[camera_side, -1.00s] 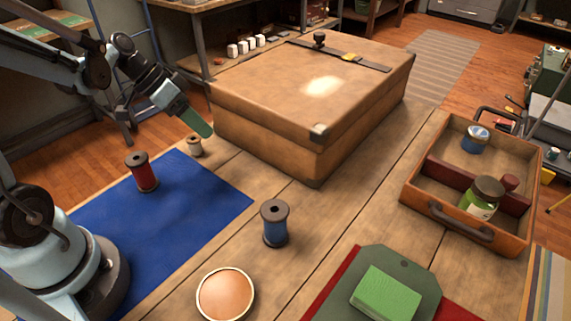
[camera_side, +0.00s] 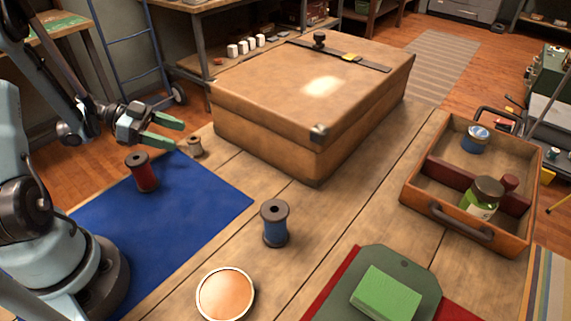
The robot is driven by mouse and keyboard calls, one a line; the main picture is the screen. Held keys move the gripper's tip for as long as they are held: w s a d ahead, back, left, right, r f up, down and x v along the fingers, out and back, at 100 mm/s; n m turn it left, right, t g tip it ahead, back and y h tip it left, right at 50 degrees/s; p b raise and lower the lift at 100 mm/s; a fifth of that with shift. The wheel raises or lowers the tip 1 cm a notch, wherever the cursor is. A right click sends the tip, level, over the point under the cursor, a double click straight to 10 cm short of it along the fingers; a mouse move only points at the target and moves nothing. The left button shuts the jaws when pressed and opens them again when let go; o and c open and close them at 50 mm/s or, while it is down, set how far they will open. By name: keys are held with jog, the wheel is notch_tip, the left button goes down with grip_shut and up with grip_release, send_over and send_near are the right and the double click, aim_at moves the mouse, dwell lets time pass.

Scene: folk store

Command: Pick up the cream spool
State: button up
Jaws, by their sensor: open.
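The small cream spool (camera_side: 195,146) stands upright on the wooden table, just beyond the far edge of the blue mat and close to the suitcase's left corner. My gripper (camera_side: 180,135) has green fingers, held apart and empty. It hovers just left of the cream spool in the picture, its fingers pointing right toward it. Whether the fingertips are level with the spool is hard to tell. A red spool (camera_side: 141,172) stands on the mat below my gripper. A blue spool (camera_side: 275,223) stands on the bare table at the middle.
A large brown suitcase (camera_side: 262,145) stands right behind the cream spool. The blue mat (camera_side: 190,205) is mostly clear. A wooden tray (camera_side: 418,187) with jars is at the right. A round copper-coloured dish (camera_side: 225,294) and a green block (camera_side: 385,293) are in front.

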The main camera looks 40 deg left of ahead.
aim_at(188, 139)
jog(key=x, duration=0.6)
jog(key=shift+d, duration=0.1)
jog(key=shift+c, duration=0.5)
jog(key=c, duration=1)
